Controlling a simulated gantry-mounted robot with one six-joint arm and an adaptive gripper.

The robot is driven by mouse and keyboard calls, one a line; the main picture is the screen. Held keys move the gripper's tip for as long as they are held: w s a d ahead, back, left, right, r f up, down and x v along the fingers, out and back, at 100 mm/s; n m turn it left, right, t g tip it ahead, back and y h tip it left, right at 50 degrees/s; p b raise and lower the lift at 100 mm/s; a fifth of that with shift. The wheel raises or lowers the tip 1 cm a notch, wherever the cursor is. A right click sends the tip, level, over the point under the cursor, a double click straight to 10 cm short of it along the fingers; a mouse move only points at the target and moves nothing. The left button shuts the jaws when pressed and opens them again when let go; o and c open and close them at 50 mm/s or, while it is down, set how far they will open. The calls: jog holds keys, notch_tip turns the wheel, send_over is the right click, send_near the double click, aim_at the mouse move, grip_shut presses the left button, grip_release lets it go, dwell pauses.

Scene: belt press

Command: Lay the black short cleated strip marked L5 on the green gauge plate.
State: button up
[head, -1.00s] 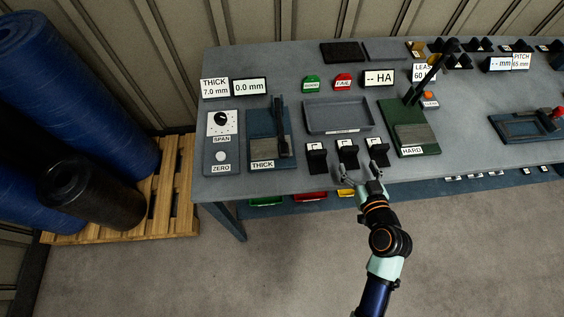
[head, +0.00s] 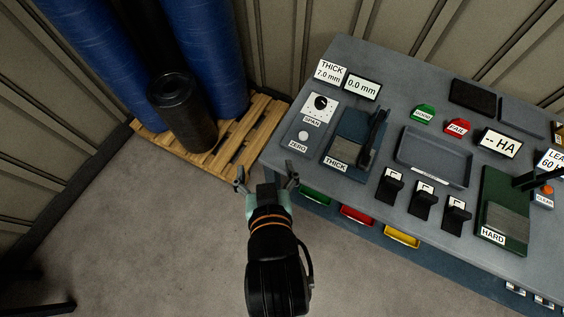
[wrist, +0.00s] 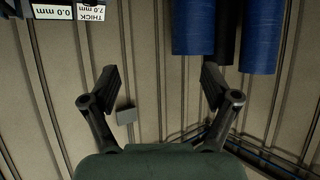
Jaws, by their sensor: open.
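Three short black strips with white labels stand in a row near the table's front edge: a left one (head: 388,187), a middle one (head: 423,205) and a right one (head: 456,215). Their labels are too small to read fully, so I cannot tell which is L5. The green gauge plate (head: 491,214), labelled HARD, lies right of them with a grey pad on it and a dark lever beside it. My gripper (head: 265,183) is open and empty, left of the table's front corner and well away from the strips. The wrist view shows its spread fingers (wrist: 161,82) facing the wall.
A blue THICK gauge (head: 347,148) and a SPAN/ZERO panel (head: 309,124) occupy the table's left end. A shallow grey tray (head: 434,173) lies behind the strips. Coloured bins (head: 357,215) hang under the front edge. Rolls (head: 184,110) stand on a pallet (head: 235,150).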

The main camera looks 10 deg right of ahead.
aim_at(427, 200)
dwell(0.3)
